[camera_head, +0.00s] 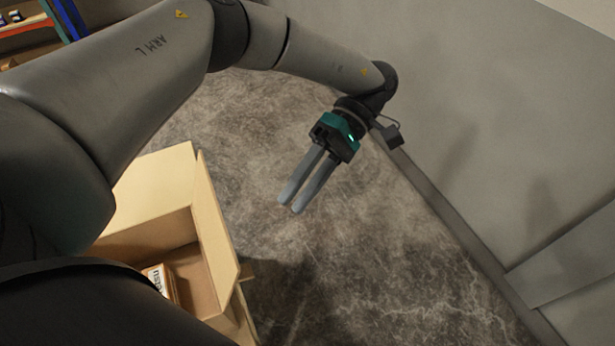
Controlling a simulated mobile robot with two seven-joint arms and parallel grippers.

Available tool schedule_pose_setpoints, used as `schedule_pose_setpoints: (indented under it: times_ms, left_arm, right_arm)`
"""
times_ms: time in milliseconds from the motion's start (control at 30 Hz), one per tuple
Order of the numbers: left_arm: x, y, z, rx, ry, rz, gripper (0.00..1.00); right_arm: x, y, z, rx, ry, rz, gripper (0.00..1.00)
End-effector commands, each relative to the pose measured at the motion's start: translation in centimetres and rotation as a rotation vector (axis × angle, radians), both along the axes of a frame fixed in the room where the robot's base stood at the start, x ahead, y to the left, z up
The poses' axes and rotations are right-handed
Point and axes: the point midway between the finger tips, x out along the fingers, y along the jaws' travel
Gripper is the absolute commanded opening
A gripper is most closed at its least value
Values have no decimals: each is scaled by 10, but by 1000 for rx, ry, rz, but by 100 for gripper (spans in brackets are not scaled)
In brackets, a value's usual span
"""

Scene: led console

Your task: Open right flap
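An open cardboard box (158,192) stands at the lower left, partly hidden by my own body and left arm. A long cardboard panel, which looks like its right flap (212,225), stands steeply along the box's right side. A packaged item with a printed label (160,281) lies inside. My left gripper (291,207) is in the air to the right of the box, clear of the flap. Its two grey fingers point down and left, with a narrow gap and nothing between them. My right gripper is not in view.
Bare, stained concrete floor (380,265) lies right of the box. A grey wall or panel (480,90) borders it on the right, close to my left wrist. A shelf with a blue post (66,18) stands at the upper left.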

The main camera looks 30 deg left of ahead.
Motion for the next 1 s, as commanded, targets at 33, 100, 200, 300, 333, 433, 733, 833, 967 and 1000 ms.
schedule_pose_setpoints:
  times_ms: [33, 100, 200, 300, 333, 433, 733, 833, 967, 1000]
  left_arm:
    - [4, -1, 2, 4, 2, -2, 40]
    - [8, -2, 4, 2, 3, -1, 40]
    - [13, -3, 7, 1, 3, -1, 40]
    - [16, -4, 9, 2, 0, -1, 40]
    - [17, -4, 9, 0, 1, 0, 40]
    - [17, -4, 9, -1, 1, -1, 40]
    - [18, -4, 9, -1, 1, 0, 40]
    - [17, -4, 9, -1, 1, 0, 40]
    - [17, -4, 9, -1, 1, 0, 40]
    - [17, -4, 9, -1, 2, 0, 40]
  right_arm:
    - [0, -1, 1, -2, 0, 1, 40]
    - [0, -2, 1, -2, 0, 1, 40]
    - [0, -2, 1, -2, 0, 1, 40]
    - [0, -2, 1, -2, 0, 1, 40]
    - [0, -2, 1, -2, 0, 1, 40]
    - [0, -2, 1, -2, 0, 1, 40]
    - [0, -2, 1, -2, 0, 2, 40]
    - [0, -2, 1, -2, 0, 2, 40]
    - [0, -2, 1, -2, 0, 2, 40]
    - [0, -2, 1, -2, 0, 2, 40]
